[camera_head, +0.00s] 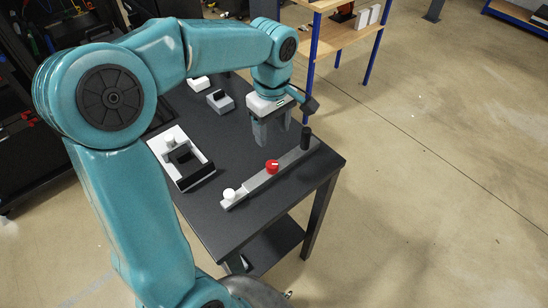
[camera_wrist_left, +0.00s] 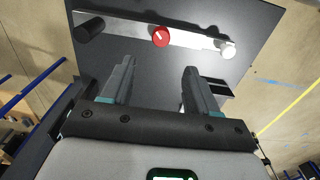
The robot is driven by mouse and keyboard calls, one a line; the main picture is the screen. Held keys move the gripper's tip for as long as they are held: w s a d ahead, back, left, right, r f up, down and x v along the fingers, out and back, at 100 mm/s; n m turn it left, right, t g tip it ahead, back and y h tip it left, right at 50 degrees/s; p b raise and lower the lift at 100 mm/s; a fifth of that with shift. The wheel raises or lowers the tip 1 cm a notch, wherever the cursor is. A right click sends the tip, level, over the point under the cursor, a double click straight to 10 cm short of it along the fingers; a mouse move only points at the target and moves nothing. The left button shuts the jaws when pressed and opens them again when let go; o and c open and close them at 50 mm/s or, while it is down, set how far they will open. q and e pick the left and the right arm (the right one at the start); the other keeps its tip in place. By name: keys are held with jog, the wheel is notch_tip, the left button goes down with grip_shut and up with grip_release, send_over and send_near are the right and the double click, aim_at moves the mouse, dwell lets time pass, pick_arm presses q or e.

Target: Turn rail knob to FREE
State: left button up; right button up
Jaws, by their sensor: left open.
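The rail (camera_head: 255,184) is a long grey bar lying on the dark table near its right edge. A red knob (camera_head: 272,166) with a pale mark sits at its middle, a white knob (camera_head: 229,194) at its near end and a black upright handle (camera_head: 306,137) at its far end. In the left wrist view the red knob (camera_wrist_left: 160,37) shows beyond the fingers, between the black handle (camera_wrist_left: 88,28) and the white knob (camera_wrist_left: 227,50). My left gripper (camera_head: 271,138) points down above the table, beside the rail and apart from it. It is open and empty. My right gripper is not in view.
The dark table (camera_head: 215,220) also carries a white fixture with a black block (camera_head: 182,162) and small grey and white blocks (camera_head: 219,101) farther back. A wooden shelf with blue posts (camera_head: 345,38) stands behind. Floor to the right is clear.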

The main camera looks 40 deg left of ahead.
aim_at(272, 164)
pick_arm(q)
notch_tip(272, 164, down, 12)
jog(key=shift+d+r, duration=0.1)
jog(key=shift+r, duration=0.15)
jog(key=shift+s+f, duration=0.15)
jog(key=shift+s, duration=0.15)
jog(key=shift+w, duration=0.25)
jog(key=c, duration=1)
